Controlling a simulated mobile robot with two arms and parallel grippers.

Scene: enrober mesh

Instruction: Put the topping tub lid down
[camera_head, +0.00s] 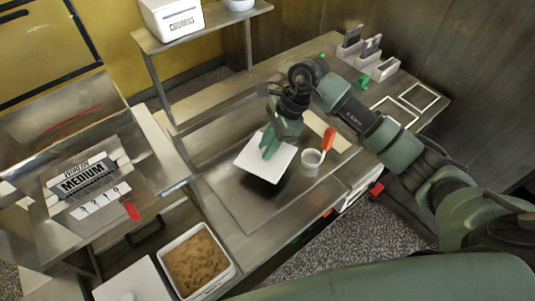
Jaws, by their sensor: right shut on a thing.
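The topping tub lid is a flat white square plate (262,170). It is at the middle of the view, over the steel worktop (225,192). My right gripper (268,150) reaches in from the right and is shut on the lid near its upper middle. The fingers cover the part they hold. I cannot tell whether the lid touches the worktop. An open white tub (234,266) with brown crumbly topping stands at the lower left. My left gripper is not in view.
A small clear cup (311,159) and an orange-handled tool (328,139) are just right of the lid. A sign reading MEDIUM (83,181) is on the machine at left. A white box (172,18) is on the back shelf. Worktop left of the lid is clear.

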